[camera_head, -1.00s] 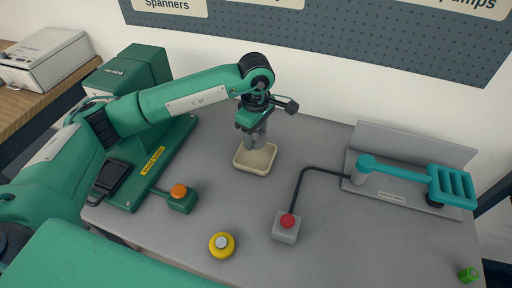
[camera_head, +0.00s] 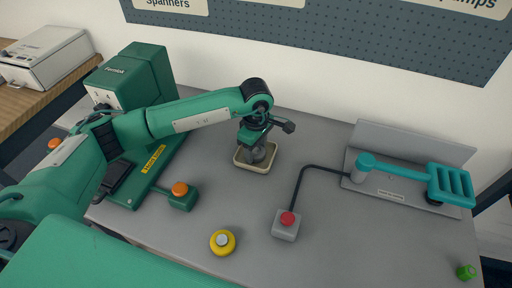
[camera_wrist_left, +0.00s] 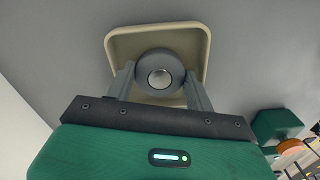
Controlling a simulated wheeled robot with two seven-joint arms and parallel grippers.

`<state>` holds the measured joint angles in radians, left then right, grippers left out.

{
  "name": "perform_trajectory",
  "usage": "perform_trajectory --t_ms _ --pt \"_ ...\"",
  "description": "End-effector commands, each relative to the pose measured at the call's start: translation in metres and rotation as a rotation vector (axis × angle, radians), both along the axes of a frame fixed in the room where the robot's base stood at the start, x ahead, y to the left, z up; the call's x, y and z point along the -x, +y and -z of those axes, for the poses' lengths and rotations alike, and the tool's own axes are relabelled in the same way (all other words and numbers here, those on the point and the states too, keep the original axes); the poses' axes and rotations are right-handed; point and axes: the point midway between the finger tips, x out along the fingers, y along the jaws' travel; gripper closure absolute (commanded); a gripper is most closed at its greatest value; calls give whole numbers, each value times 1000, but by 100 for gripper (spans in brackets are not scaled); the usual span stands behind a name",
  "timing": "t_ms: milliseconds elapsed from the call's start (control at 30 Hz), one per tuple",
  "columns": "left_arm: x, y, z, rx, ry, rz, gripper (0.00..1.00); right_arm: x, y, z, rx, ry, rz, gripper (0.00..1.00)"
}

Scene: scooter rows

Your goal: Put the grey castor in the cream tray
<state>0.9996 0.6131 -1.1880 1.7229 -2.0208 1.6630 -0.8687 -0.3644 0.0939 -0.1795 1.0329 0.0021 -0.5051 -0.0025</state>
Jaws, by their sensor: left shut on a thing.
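The cream tray (camera_head: 241,164) stands on the grey table, left of the middle in the head view. My left gripper (camera_head: 256,153) points down into it. In the left wrist view the gripper (camera_wrist_left: 160,88) is shut on the grey castor (camera_wrist_left: 160,63), a dark round thing with a shiny centre, one finger at each side. The castor is within the outline of the cream tray (camera_wrist_left: 118,45). I cannot tell whether it touches the tray floor. In the head view the gripper mostly hides the castor. My right gripper is not in view.
A grey box with a red button (camera_head: 286,226) and a yellow round piece (camera_head: 222,242) stand in front. A green machine with an orange button (camera_head: 180,190) is at left. A teal-handled fixture (camera_head: 402,178) is at right. A small green piece (camera_head: 466,272) lies front right.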

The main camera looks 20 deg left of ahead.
Motion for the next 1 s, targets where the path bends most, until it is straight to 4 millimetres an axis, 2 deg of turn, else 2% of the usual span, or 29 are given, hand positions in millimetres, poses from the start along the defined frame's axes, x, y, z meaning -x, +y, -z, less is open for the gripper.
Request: perform_trajectory --t_ms 67,100,133,533,600,633,1000 --pt "0 0 1 0 -1 0 76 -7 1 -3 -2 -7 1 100" --pt "0 0 1 0 0 0 45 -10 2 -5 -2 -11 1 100" --pt "0 0 1 0 0 0 39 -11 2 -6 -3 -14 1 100" --pt "0 0 -1 0 0 0 37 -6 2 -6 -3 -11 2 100" --pt "0 0 -4 0 0 0 37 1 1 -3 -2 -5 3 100" --pt "-1 0 -9 0 -3 0 37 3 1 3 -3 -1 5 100" --pt "-1 0 -89 0 -5 0 37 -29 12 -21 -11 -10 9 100"
